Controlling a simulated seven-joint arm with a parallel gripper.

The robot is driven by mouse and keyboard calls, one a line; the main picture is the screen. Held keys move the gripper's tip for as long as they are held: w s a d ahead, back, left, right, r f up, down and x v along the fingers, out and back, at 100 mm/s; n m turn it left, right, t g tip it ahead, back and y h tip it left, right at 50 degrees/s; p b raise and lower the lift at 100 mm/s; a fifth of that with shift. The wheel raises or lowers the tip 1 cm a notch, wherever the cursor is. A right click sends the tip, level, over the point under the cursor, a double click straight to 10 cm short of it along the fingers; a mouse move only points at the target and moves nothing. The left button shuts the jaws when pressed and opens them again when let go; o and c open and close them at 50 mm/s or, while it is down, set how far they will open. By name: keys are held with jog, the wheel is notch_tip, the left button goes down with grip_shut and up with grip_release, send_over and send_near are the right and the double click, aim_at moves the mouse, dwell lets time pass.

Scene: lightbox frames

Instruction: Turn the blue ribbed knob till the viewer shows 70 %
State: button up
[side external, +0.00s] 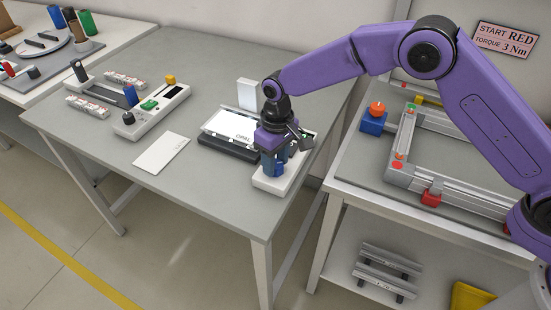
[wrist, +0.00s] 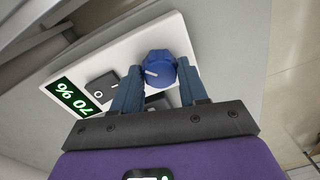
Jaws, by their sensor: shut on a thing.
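The blue ribbed knob (wrist: 160,66) stands on a white control box (wrist: 125,48), its white pointer line aimed left in the wrist view. My gripper (wrist: 158,84) is shut on the knob, one blue finger on each side. The viewer, a small dark display (wrist: 76,98) on the same box, reads 70 % in green, turned in the picture. In the side view my gripper (side external: 278,158) is over the white box (side external: 268,186) at the table's right end, and its fingers largely hide the knob.
A black rocker switch (wrist: 103,88) is beside the display. A light panel marked OPAL (side external: 228,124) lies left of the box. A white card (side external: 161,153) and another control unit (side external: 150,113) are further left. The table's front is clear.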

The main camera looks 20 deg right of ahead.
aim_at(278, 162)
jog(key=shift+m, duration=0.3)
jog(key=o, duration=1.1)
jog(key=shift+c, duration=0.2)
notch_tip(278, 162, up, 18)
jog(key=shift+w+d+f, duration=0.15)
jog(key=shift+d+f, duration=0.1)
